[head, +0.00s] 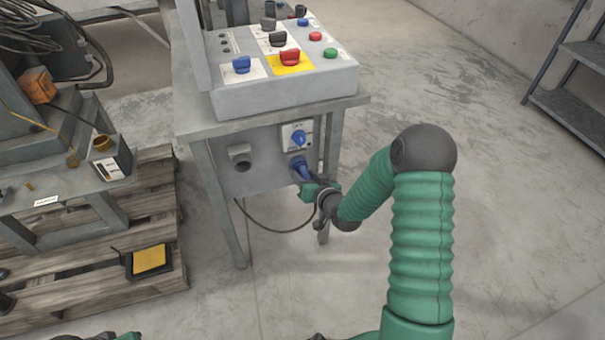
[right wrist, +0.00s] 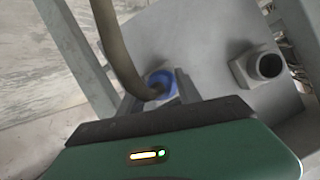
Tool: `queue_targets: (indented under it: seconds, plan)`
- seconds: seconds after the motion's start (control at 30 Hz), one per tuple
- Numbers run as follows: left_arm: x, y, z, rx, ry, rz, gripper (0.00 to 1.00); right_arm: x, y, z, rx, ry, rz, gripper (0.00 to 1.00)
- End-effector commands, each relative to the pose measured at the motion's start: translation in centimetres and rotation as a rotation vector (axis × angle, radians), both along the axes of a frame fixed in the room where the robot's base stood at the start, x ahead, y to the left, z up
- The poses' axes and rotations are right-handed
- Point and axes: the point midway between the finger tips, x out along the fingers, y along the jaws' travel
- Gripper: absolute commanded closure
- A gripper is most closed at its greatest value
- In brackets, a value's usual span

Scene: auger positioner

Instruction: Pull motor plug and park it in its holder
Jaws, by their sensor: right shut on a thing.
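The blue motor plug (head: 301,169) is at the socket on the front of the grey control cabinet (head: 225,180), low on the right side. In the right wrist view the blue plug (right wrist: 160,80) shows between my fingers, with a thick dark cable (right wrist: 115,45) rising from it. My right gripper (head: 306,178) is shut on the plug. Whether the plug is fully seated is hidden by the fingers. The round grey holder (head: 240,155) sits empty to the left of the plug; it also shows in the right wrist view (right wrist: 262,66). Only a sliver of what may be my left gripper shows at the bottom left edge.
A control panel (head: 285,85) with colored knobs tops the cabinet. A blue rotary switch (head: 299,138) is just above the plug. A dark cable (head: 275,229) loops beneath the cabinet. A wooden pallet (head: 150,205) stands left; shelves (head: 570,110) stand right. Floor between is clear.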

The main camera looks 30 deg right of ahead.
Motion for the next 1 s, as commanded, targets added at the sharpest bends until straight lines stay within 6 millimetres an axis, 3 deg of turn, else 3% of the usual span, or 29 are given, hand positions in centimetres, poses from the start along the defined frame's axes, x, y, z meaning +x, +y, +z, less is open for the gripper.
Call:
queue_targets:
  seconds: [1.0]
  plan:
    - [0.0, 0.0, 0.6, 0.000, 0.000, 0.000, 0.64, -3.7, 0.8, 0.0, 0.000, 0.002, -0.001, 1.00]
